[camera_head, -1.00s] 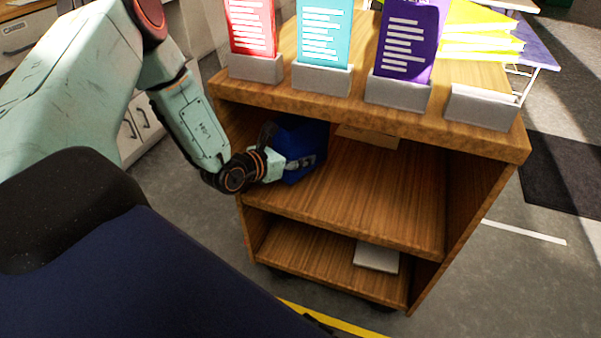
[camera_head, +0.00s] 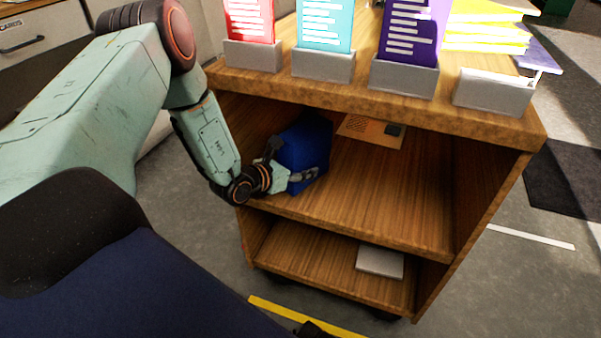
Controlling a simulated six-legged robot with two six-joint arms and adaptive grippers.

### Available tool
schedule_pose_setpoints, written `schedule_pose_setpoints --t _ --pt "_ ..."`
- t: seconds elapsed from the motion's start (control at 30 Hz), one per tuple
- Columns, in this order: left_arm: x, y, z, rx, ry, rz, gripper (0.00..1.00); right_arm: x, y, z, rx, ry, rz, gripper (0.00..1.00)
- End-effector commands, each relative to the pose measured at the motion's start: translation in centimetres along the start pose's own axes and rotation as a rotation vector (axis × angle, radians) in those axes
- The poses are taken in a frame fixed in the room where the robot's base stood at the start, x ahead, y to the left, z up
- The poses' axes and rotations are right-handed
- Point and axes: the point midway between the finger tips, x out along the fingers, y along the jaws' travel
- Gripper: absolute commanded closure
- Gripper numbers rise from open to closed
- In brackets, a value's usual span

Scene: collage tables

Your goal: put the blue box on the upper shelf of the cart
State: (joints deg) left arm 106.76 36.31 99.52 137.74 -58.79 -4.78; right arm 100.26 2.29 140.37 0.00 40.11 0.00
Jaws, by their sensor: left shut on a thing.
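The blue box (camera_head: 310,145) is in the left part of the wooden cart's upper shelf (camera_head: 375,195), under the cart top. My left gripper (camera_head: 290,163) comes in from the left front and is shut on the box, with one finger on its left side and one along its front. The box's underside is partly hidden, so I cannot tell whether it rests on the shelf board.
A tan item with a dark patch (camera_head: 372,130) lies at the back of the upper shelf. A white item (camera_head: 380,262) lies on the lower shelf. Grey holders with red, teal and purple cards (camera_head: 412,30) stand on the cart top. The upper shelf's middle and right are clear.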

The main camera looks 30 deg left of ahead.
Motion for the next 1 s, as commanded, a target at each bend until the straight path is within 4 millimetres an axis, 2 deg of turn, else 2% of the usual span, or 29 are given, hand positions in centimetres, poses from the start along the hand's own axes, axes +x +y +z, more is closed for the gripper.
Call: schedule_pose_setpoints --t 0.03,0.43,0.47,0.7,1.0 --pt "0.31 0.09 -0.05 0.002 -0.006 0.000 1.00 0.42 0.00 0.00 0.000 0.000 0.000 1.00" --pt "0.38 0.06 -0.22 0.003 -0.004 -0.001 1.00 0.23 0.00 -0.01 0.000 0.000 0.000 1.00" --pt "0.35 0.06 -0.24 0.002 -0.003 0.000 0.44 0.23 0.00 -0.01 0.000 0.000 0.000 1.00" --pt "0.34 0.07 -0.22 0.001 -0.003 0.000 0.23 0.23 0.00 -0.01 0.000 0.000 0.000 1.00" --pt "0.33 0.08 -0.17 0.001 -0.003 0.000 0.23 0.23 0.00 -0.01 0.000 0.000 0.000 1.00"
